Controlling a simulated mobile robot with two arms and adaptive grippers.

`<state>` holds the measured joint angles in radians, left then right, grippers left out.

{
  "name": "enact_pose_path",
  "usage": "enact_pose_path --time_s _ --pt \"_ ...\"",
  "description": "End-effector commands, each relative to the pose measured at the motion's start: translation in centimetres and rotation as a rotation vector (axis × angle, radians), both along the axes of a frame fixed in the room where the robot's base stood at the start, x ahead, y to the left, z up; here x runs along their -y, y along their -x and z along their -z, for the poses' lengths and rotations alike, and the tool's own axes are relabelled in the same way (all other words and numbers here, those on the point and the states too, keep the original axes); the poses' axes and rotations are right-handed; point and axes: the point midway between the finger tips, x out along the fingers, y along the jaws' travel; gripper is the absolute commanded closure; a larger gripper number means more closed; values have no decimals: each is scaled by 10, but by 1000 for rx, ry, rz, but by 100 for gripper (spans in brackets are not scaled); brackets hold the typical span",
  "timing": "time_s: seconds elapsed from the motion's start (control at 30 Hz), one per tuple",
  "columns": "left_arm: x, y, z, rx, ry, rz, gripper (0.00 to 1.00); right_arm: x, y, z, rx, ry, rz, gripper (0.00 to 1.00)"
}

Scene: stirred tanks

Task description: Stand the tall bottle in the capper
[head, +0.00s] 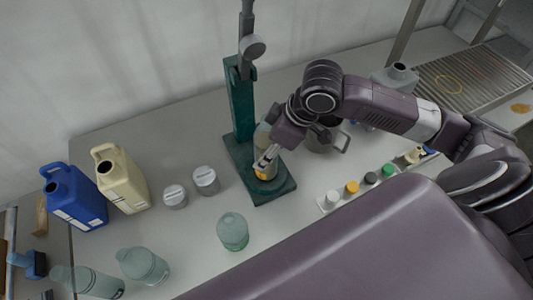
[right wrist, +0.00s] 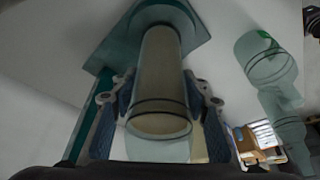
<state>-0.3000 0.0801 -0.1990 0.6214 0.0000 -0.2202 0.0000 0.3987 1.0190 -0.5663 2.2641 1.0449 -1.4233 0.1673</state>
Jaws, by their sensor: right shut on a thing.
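The capper (head: 240,105) is a dark green stand with a post, a grey lever on top and a flat square base. The tall bottle (head: 263,134) is pale, clear glass and is over the capper's base, in front of the post, roughly upright. My right gripper (head: 266,158) is shut around the bottle, hiding part of it. In the right wrist view the bottle (right wrist: 160,75) runs between both fingers towards the green base (right wrist: 206,30). I cannot tell whether its bottom touches the base. My left gripper is not in view.
A shorter bottle (head: 232,231) stands in front of the capper. Two grey-lidded jars (head: 205,181), a cream jug (head: 121,178) and a blue jug (head: 73,198) are to the left. A metal pot (head: 322,138) and a strip of coloured caps (head: 352,187) are to the right.

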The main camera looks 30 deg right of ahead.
Motion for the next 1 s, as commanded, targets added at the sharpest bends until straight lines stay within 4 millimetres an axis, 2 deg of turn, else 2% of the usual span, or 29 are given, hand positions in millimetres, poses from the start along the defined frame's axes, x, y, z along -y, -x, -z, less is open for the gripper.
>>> enact_pose_path --time_s 0.1,0.47,0.5,0.63,0.87,1.0 --pt "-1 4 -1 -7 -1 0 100 0 1 15 -1 0 0 100" --pt "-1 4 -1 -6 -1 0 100 0 0 19 2 0 -1 100" --pt "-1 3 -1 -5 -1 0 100 0 0 19 0 0 -1 53" --pt "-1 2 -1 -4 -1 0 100 0 0 19 0 1 -1 40" --pt "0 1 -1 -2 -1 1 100 0 0 19 0 1 -1 40" --pt "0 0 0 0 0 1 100 2 1 12 1 2 0 40"
